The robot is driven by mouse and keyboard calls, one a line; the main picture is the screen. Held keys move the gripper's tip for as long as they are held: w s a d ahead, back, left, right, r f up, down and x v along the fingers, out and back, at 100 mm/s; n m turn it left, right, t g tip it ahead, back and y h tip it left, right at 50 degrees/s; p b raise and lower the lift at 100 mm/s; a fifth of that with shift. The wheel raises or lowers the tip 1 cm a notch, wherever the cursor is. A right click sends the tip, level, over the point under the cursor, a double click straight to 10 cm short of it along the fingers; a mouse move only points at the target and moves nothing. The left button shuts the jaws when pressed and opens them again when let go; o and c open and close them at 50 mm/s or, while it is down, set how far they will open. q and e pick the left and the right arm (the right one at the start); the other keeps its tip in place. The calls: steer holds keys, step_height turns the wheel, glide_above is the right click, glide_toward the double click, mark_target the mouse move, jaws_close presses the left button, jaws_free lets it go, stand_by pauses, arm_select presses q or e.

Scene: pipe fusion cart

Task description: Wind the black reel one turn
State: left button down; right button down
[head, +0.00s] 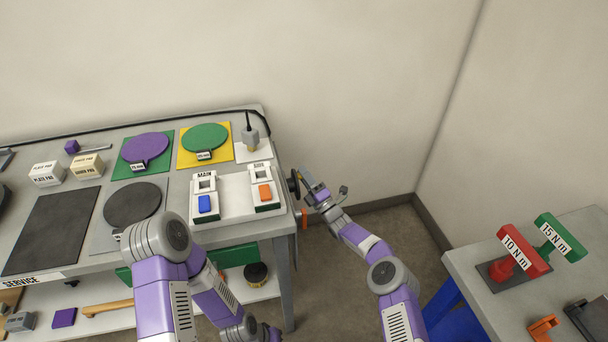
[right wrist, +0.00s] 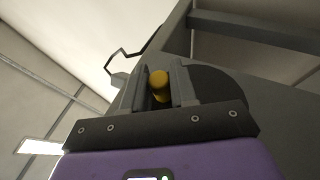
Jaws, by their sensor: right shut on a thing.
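The black reel (head: 292,185) is mounted on the right end of the grey cart, seen nearly edge-on in the head view. In the right wrist view its dark disc (right wrist: 222,84) shows behind the fingers. A yellow knob (right wrist: 159,84) stands out beside the disc's face. My right gripper (head: 306,185) is at the reel, and its two fingers (right wrist: 159,90) are shut on the yellow knob, one on each side. My left gripper (head: 268,333) is low at the bottom edge of the head view, and its jaws are too small and cut off to read.
The cart top (head: 75,262) holds coloured plates, pads and the MAIN switch block (head: 205,195). Bare floor lies between the cart and that table.

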steer(key=shift+s+d+n+t+y, duration=0.1)
steer(key=shift+s+n+t+y, duration=0.15)
steer(key=shift+n+y, duration=0.3)
stand_by(0.4)
steer(key=c, duration=1)
jaws_free()
steer(key=shift+s+d+f+p, duration=0.1)
steer(key=shift+d+f+p, duration=0.1)
steer(key=shift+p, duration=0.1)
steer(key=shift+p+v, duration=1.4)
steer(key=shift+v, duration=2.1)
